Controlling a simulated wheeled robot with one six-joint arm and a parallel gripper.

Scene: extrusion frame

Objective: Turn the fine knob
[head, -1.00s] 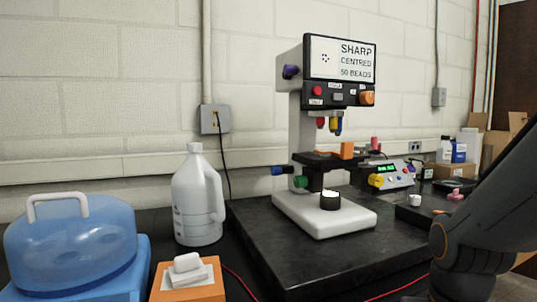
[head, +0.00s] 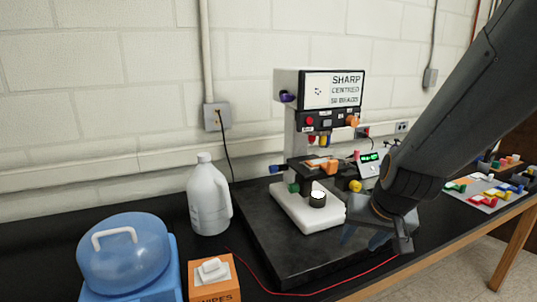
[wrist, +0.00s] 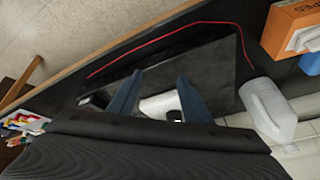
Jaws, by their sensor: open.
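A microscope-like instrument (head: 302,120) stands on a black slab, with a screen reading "SHARP CENTRED 50 BEADS". Its side knobs include a blue knob (head: 277,169), a green knob (head: 293,187), a yellow knob (head: 355,186), a purple knob (head: 287,97) and an orange knob (head: 352,120). No readable label shows which is the fine knob. My gripper (head: 376,242) is open and empty, in front of and right of the instrument's white base, apart from the knobs. In the wrist view the spread blue fingers (wrist: 159,76) flank part of the white base (wrist: 160,105).
The black slab (head: 265,240) is clear in front. A white jug (head: 209,197), a blue-lidded container (head: 125,255) and an orange wipes box (head: 213,280) stand left. A red cable (head: 300,294) runs along the front. A box with a green display (head: 371,164) is behind my arm.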

